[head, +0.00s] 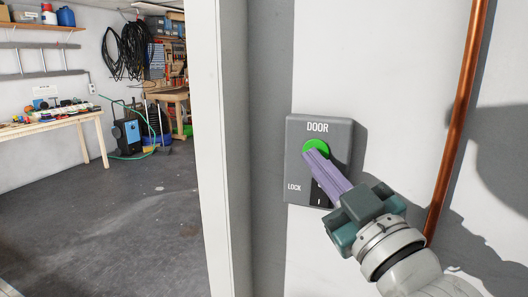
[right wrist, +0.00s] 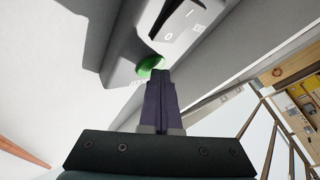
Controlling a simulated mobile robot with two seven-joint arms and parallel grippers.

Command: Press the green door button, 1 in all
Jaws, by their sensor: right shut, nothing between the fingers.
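The green door button (head: 316,145) sits in the upper part of a grey wall panel (head: 343,130) marked DOOR. My right gripper (head: 309,156) is shut and empty, its purple fingers pointing at the button from the lower right. The fingertips overlap the button's lower part in the head view. In the right wrist view the closed fingertips (right wrist: 156,73) reach the button's edge (right wrist: 150,66), and most of the button is hidden. I cannot tell whether they touch or press it. My left gripper is in neither view.
A black LOCK rocker switch (head: 319,195) lies below the button, close under my fingers. A copper pipe (head: 458,125) runs up the wall at right. A white door frame (head: 215,150) stands at left, with open floor (head: 110,215) beyond.

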